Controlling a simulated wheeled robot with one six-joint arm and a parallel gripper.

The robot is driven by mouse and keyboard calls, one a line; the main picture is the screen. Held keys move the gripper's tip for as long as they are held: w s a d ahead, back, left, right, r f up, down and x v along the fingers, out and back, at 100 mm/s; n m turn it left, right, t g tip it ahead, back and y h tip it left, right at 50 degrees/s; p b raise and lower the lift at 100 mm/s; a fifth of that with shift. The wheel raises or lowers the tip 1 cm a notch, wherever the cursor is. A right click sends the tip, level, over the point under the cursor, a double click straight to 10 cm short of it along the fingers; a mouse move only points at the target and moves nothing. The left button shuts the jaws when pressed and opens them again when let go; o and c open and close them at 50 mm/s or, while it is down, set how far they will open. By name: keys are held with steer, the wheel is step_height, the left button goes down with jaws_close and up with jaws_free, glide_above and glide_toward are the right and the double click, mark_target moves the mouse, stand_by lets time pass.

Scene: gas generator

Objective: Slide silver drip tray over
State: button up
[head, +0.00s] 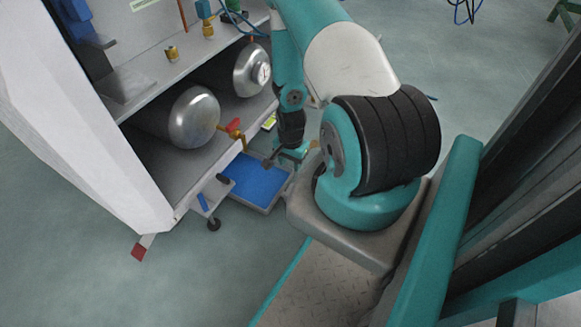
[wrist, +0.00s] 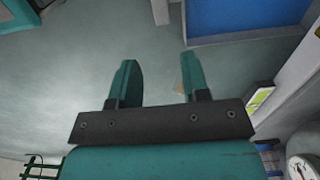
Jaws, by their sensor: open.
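The silver drip tray (head: 256,184) lies low at the foot of the open cabinet, with a blue inside and a thin grey rim. In the wrist view the tray (wrist: 246,17) shows at the top right, cut off by the frame edge. My gripper (wrist: 156,64) is open, with two teal fingers apart and nothing between them. In the head view my gripper (head: 285,158) is low beside the tray's upper right end, partly hidden by my arm. The tray lies off to the right of the fingers in the wrist view, and I see no contact.
The white cabinet (head: 85,130) stands open on the left, with two silver cylinders (head: 194,117) on its shelf. A brass valve with a red handle (head: 234,127) sticks out above the tray. A caster (head: 214,224) is beside the tray. Grey floor (head: 215,270) is clear in front.

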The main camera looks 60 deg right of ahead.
step_height(320, 180, down, 17)
steer(key=b, duration=0.9)
steer(key=shift+f, duration=0.1)
steer(key=shift+c, duration=0.2)
jaws_close()
